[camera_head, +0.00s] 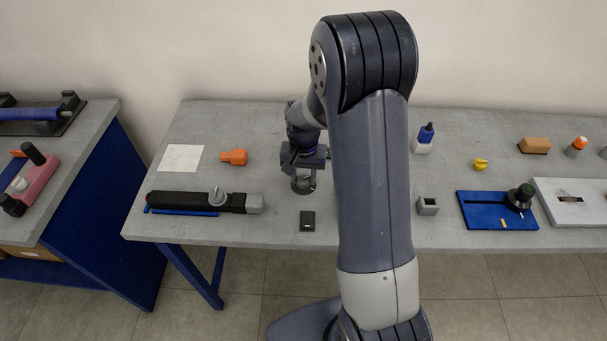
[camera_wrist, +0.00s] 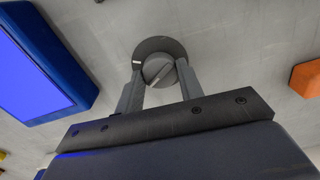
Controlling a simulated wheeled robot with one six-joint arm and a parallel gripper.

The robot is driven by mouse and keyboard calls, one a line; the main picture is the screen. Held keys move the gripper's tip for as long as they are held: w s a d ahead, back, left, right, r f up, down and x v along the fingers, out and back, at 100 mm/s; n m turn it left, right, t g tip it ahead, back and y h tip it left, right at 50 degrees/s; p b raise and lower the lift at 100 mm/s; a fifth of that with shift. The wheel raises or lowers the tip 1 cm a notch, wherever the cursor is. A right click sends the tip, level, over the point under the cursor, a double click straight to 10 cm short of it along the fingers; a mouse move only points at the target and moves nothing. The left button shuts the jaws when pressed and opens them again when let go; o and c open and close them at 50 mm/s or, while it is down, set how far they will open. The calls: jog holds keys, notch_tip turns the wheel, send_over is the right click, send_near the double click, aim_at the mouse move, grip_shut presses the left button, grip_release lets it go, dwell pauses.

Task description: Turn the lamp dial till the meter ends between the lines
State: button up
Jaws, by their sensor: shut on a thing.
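In the head view my gripper (camera_head: 304,168) is above the dial's round base (camera_head: 303,186) on the table. A blue box with a bright blue face (camera_wrist: 35,70) stands left of the dial in the wrist view. I cannot tell whether it is the lamp or the meter. No meter lines are readable. My arm hides part of the table.
An orange piece (camera_head: 233,157) and a white sheet (camera_head: 181,158) lie left on the grey table (camera_head: 280,235). A small black block (camera_head: 307,221) lies near the front edge. Right are a blue slider board (camera_head: 482,212) and grey holder (camera_head: 427,206).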

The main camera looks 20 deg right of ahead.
aim_at(304, 178)
jog(key=shift+c, duration=1)
jog(key=shift+f+n+b, duration=0.1)
jog(key=shift+n+b, duration=0.3)
jog(key=shift+n, duration=0.5)
jog(key=o, duration=1)
jog(key=shift+r, duration=0.2)
notch_tip(304, 178, up, 11)
jog(key=shift+f+b, duration=0.15)
jog(key=shift+b, duration=0.4)
